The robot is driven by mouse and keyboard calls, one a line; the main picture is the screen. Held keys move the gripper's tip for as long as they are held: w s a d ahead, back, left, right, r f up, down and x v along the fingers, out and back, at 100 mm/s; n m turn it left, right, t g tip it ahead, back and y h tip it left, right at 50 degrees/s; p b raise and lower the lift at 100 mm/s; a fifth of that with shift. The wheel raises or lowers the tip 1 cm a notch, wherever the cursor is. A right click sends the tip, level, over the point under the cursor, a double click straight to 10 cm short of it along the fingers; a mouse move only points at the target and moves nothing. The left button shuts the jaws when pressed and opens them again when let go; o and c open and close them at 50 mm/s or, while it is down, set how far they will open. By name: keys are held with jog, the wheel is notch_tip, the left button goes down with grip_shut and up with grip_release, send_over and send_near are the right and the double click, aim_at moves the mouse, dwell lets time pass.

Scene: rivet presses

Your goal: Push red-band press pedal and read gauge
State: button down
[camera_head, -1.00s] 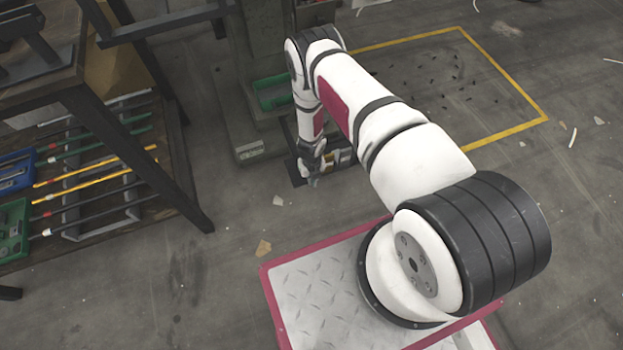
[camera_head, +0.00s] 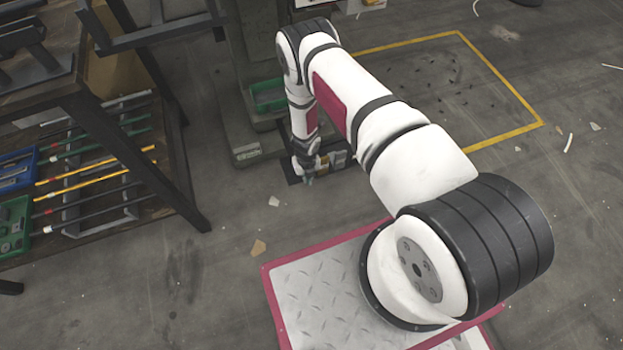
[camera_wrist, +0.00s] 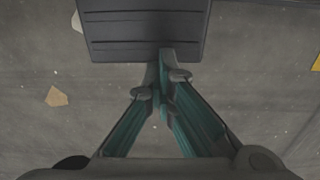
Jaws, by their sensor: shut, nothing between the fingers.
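A dark ribbed pedal plate (camera_wrist: 145,30) fills the top middle of the wrist view. My gripper (camera_wrist: 164,60) is shut and empty, with its tips overlapping the pedal's near edge. I cannot tell whether they touch it. In the head view my gripper (camera_head: 308,180) points down beside the foot of a grey-green press (camera_head: 241,105), and my arm hides part of the press. The dark pedal area (camera_head: 294,178) shows only partly behind my gripper. I see no red band and no gauge face in these views.
A workbench with a lower shelf of colored rods (camera_head: 95,180) and blue and green bins (camera_head: 14,225) stands at left. A green tray (camera_head: 269,94) sits at the press. A yellow floor outline (camera_head: 500,136) lies at right. Open floor lies between bench and my base.

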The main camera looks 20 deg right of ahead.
notch_tip(320, 180, up, 10)
jog(key=s+p, duration=0.2)
jog(key=p, duration=0.1)
jog(key=shift+s+f+p, duration=0.15)
jog(key=shift+f+p, duration=0.1)
jog(key=shift+p, duration=0.05)
